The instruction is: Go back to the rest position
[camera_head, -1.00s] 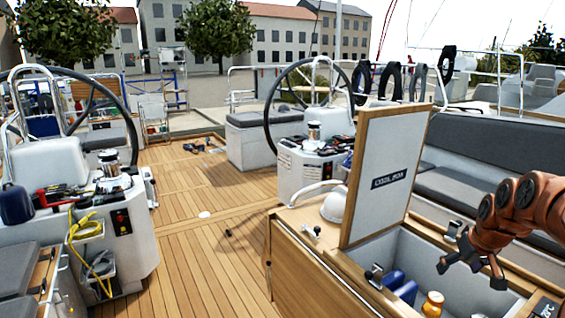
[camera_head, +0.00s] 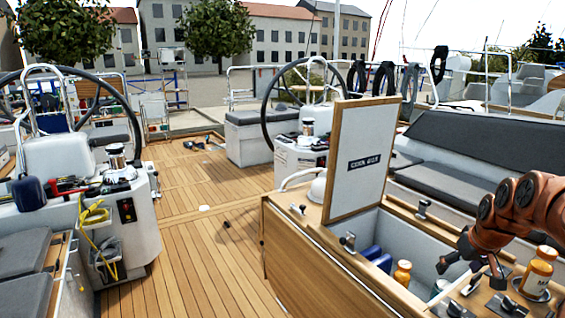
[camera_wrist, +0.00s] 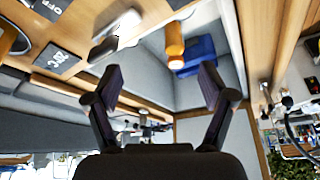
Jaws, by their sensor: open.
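My gripper (camera_head: 468,268) is at the right of the head view, over the open cockpit locker (camera_head: 405,238). Its fingers are spread with nothing between them. The wrist view also shows the gripper (camera_wrist: 158,85) open and empty. The locker lid (camera_head: 362,155) stands upright with a dark label. Inside the locker are an orange bottle (camera_head: 402,272) and blue containers (camera_head: 376,256). In the wrist view the orange bottle (camera_wrist: 175,42) and a blue container (camera_wrist: 198,55) lie beyond the fingertips, apart from them.
An orange bottle with a white label (camera_head: 537,272) stands at the locker's right edge. Two steering wheels, left (camera_head: 140,125) and middle (camera_head: 266,120), rise from consoles. A grey bench (camera_head: 460,150) runs along the right. The wooden deck (camera_head: 195,235) between the consoles is mostly clear.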

